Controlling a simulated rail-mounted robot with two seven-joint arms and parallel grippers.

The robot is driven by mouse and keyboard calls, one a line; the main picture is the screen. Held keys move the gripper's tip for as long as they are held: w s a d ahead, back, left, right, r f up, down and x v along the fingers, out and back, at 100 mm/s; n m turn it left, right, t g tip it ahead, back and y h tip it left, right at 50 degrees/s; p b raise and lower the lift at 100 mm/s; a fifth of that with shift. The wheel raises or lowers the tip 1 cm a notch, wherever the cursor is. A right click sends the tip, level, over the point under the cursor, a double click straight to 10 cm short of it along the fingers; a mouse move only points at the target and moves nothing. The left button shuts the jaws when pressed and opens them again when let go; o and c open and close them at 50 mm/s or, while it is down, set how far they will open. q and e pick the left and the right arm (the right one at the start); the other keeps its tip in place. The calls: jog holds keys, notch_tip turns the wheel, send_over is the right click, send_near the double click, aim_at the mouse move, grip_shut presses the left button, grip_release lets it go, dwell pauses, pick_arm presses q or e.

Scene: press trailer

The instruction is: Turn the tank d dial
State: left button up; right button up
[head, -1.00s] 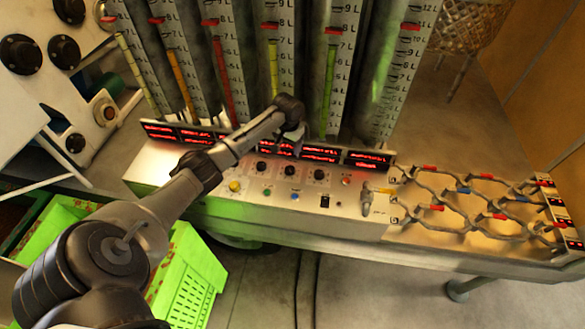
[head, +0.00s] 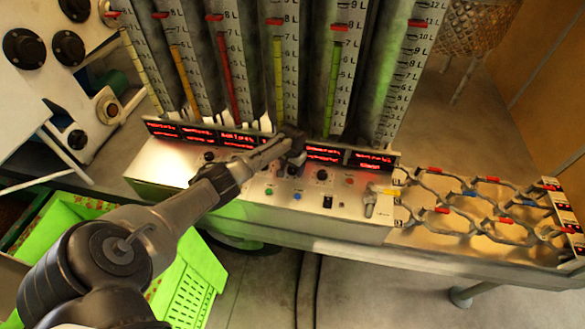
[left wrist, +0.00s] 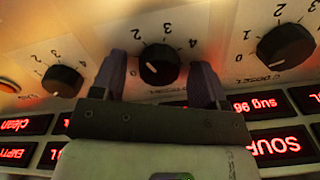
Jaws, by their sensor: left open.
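The black dial (left wrist: 158,63) with a white pointer mark sits on the panel in the middle of the left wrist view, with a printed scale around it. My left gripper (left wrist: 158,75) is open, with one finger on each side of this dial; I cannot tell whether they touch it. In the head view my left gripper (head: 292,160) hides most of this dial, second from the right end of its row. No tank letter is readable. The rightmost dial (head: 322,175) also shows in the left wrist view (left wrist: 62,80). Another dial (left wrist: 285,47) is at right there. My right gripper is not in view.
Red lit displays (head: 325,153) run along the panel behind the dials, with tall gauge tubes (head: 333,80) above. Coloured buttons (head: 297,196) and a lever tap (head: 370,202) are in front and at right. A wire rack (head: 470,205) lies right. A green crate (head: 200,265) stands below.

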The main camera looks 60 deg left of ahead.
pick_arm(q)
jog(key=shift+c, duration=0.5)
jog(key=c, duration=0.8)
jog(key=shift+r+n+p, duration=0.1)
jog(key=shift+n+p, duration=0.4)
jog(key=shift+p, duration=0.15)
jog(key=shift+n+p, duration=0.9)
jog(key=shift+n, duration=0.3)
jog(key=n+p, duration=0.1)
jog(key=n, duration=0.2)
jog(key=shift+n+p, duration=0.55)
jog(key=shift+n, duration=0.55)
